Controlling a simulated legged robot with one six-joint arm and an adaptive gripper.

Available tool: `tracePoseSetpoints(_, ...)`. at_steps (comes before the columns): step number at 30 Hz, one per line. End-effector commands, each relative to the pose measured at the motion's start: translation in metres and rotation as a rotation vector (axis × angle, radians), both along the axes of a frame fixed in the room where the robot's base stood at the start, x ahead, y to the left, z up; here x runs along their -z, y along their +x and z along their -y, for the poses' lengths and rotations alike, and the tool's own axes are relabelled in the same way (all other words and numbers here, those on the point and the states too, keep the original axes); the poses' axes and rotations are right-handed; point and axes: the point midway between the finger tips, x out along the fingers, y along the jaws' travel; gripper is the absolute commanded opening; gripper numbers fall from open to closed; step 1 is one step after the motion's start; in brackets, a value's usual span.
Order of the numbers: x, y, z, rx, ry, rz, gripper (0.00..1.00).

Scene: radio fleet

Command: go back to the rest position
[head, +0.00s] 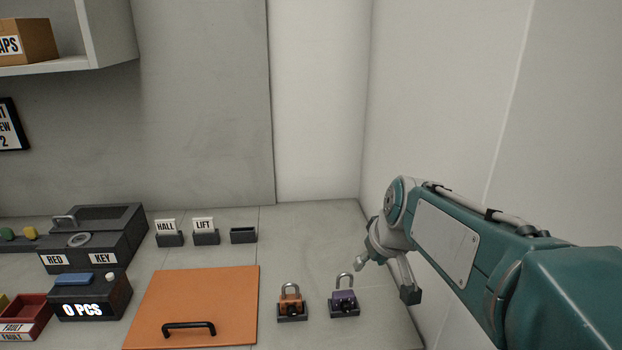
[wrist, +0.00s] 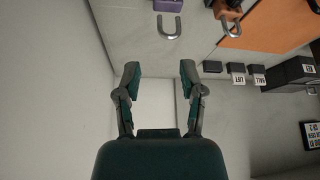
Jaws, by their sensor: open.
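My arm reaches in from the right of the head view. My gripper (head: 385,278) is open and empty, above the counter's right end near the side wall. In the wrist view its two fingers (wrist: 160,73) are spread apart with nothing between them. A purple padlock (head: 344,301) stands on a dark base to the left of the gripper and apart from it. Its shackle looks raised. An orange padlock (head: 291,303) stands on a similar base further left. In the wrist view the purple padlock (wrist: 168,5) is cut off at the top edge.
An orange panel (head: 200,295) with a black handle lies left of the padlocks. Behind it stand small holders marked HALL (head: 168,239) and LIFT (head: 206,237), and an empty one (head: 243,235). A dark RED/KEY box (head: 95,255) is left. The wall (head: 440,110) is close right.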

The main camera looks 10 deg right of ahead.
Motion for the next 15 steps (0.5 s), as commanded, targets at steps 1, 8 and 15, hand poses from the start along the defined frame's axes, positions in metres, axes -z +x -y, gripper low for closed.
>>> tracePoseSetpoints(1,-0.003,-0.01,-0.002,0.005,-0.001,0.003,0.51)
tracePoseSetpoints(8,-0.007,-0.064,-0.009,0.06,-0.002,0.006,0.51)
tracePoseSetpoints(15,0.0,-0.12,-0.012,0.122,-0.002,0.011,0.51)
